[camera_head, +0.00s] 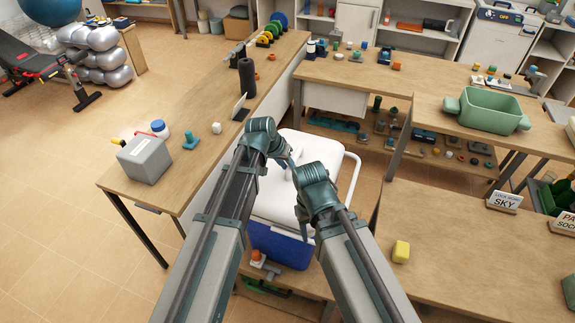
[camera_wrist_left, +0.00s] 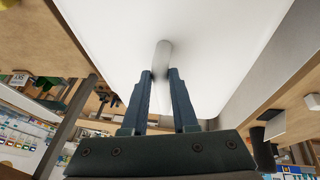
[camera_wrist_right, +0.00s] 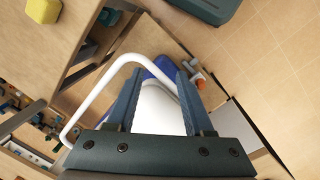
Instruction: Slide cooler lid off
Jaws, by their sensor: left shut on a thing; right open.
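The cooler (camera_head: 275,245) has a blue body and a white lid (camera_head: 318,148), and stands between the wooden tables below my arms. A white bar handle (camera_head: 354,175) rises at its right side; it also shows in the right wrist view (camera_wrist_right: 100,88). My left gripper (camera_head: 291,166) is shut on a pale round knob (camera_wrist_left: 162,56) on the white lid, which fills much of the left wrist view. My right gripper (camera_head: 304,234) is open above the near part of the cooler. In the right wrist view its fingers stand either side of white surface, with blue beyond. My arms hide part of the lid.
A long table (camera_head: 225,130) on the left holds a grey box (camera_head: 145,158). A low shelf near the cooler holds an orange-topped item (camera_head: 257,257). The right table (camera_head: 460,250) has a yellow block (camera_head: 401,251) and much bare top. Floor at left is open.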

